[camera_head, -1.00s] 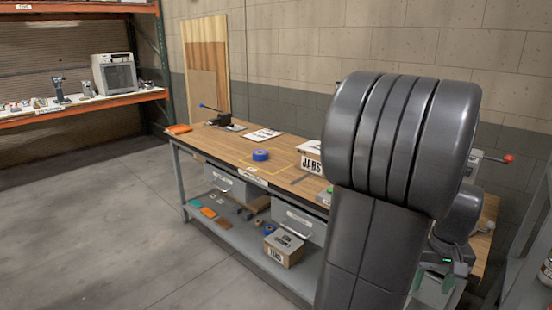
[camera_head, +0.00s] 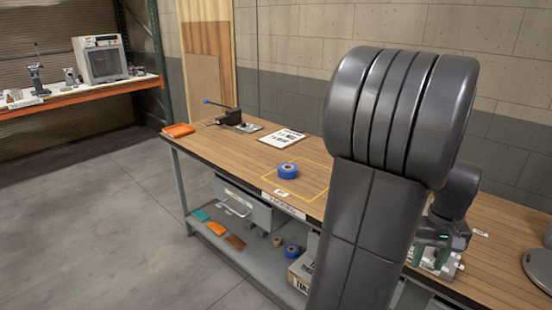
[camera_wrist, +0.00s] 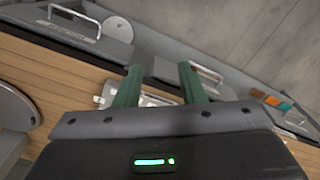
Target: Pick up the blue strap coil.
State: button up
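A blue strap coil (camera_head: 287,170) lies flat on the wooden workbench top (camera_head: 230,153), inside a yellow outlined rectangle (camera_head: 318,164). A second blue ring-shaped item (camera_head: 293,250) is on the lower shelf. My gripper (camera_head: 432,258) is at the right in the head view, partly hidden by my arm and well apart from the coil on the bench top. In the wrist view my gripper's (camera_wrist: 160,68) two green fingers stand apart with nothing held between them. The coil on the bench top does not show in the wrist view.
An orange item (camera_head: 178,130), a device with a blue-tipped lever (camera_head: 232,116) and a clipboard (camera_head: 283,137) stand behind and left of the coil. A grey drawer (camera_head: 243,203) hangs below. A cardboard box (camera_head: 300,272) sits on the lower shelf. Floor at left is clear.

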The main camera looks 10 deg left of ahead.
aim_at(286, 171)
jog(key=i+j, duration=1.95)
